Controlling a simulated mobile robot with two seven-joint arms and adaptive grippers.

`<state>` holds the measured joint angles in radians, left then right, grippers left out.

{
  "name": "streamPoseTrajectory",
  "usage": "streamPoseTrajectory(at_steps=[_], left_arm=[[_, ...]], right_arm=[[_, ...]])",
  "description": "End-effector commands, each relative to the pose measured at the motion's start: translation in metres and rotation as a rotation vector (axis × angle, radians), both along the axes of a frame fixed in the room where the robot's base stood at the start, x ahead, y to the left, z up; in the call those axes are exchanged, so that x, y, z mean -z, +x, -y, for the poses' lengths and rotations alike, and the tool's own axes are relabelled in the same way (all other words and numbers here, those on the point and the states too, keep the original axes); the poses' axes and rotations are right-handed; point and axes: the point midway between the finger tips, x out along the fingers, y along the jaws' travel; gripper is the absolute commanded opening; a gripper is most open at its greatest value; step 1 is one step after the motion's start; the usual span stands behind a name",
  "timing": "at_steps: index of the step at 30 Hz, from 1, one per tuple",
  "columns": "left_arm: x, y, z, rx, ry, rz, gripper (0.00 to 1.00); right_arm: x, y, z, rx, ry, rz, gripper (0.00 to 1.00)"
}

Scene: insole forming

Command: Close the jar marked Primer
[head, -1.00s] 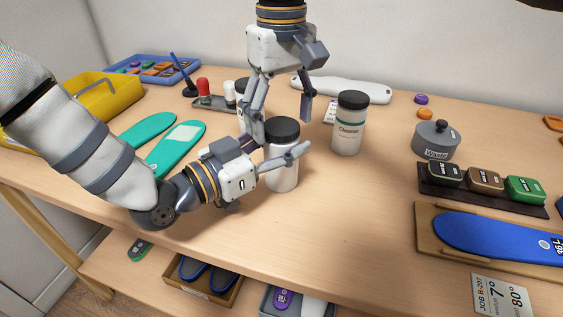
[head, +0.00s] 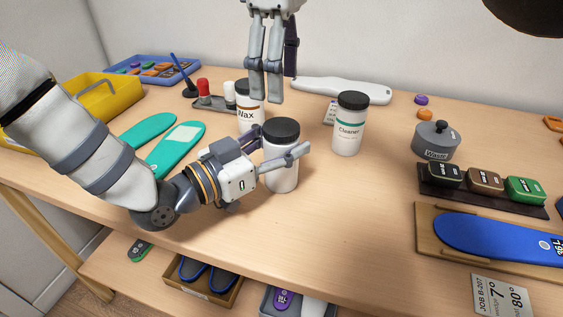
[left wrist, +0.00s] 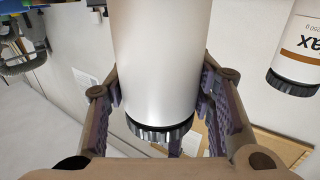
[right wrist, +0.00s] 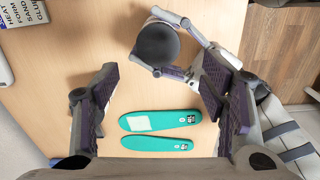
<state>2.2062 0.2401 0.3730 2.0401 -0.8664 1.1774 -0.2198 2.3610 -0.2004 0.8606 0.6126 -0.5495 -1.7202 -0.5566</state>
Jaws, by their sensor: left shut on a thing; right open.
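A white jar (head: 281,178) with a black lid (head: 281,131) stands upright on the table. My left gripper (head: 276,160) is shut around its body, one finger on each side. In the left wrist view the plain white jar (left wrist: 160,60) shows between the fingers, with the lid (left wrist: 160,132) on its end. No label shows on it. The lid sits on the jar; how tightly I cannot tell. My right gripper (head: 267,98) is open and empty, above and behind the jar. In the right wrist view the lid (right wrist: 157,43) lies beyond its open fingers (right wrist: 158,95).
The Wax jar (head: 249,115) stands just behind the held jar, the Cleaner jar (head: 349,130) to its right. A grey Waste pot (head: 436,143) is farther right. Green insoles (head: 174,150) lie at left. The table in front of the jar is clear.

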Motion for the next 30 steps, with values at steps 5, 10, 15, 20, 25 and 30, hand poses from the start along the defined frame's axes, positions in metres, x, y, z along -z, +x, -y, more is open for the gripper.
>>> streamPoseTrajectory(at_steps=[5,10,15,20,25,30], left_arm=[[-0.001,0.000,0.000,0.000,-0.001,0.002,0.00],[-0.001,0.000,0.000,0.000,-0.001,0.002,0.00],[-0.001,0.000,0.000,0.000,-0.001,0.002,0.00],[-0.001,0.000,0.000,0.000,-0.001,0.002,0.00],[-0.001,0.000,0.000,0.000,-0.001,0.002,0.00],[-0.001,0.000,0.000,0.000,-0.001,0.002,0.00]], right_arm=[[-0.005,0.002,0.003,-0.065,0.003,0.002,0.66],[-0.005,0.001,0.003,-0.063,0.003,0.003,0.66],[0.008,0.001,0.003,-0.063,0.000,0.000,0.66],[0.036,0.001,0.004,-0.063,0.001,-0.001,0.66],[0.062,0.001,0.003,-0.062,0.003,0.001,0.66],[0.074,0.002,0.003,-0.061,0.003,0.003,0.66]])
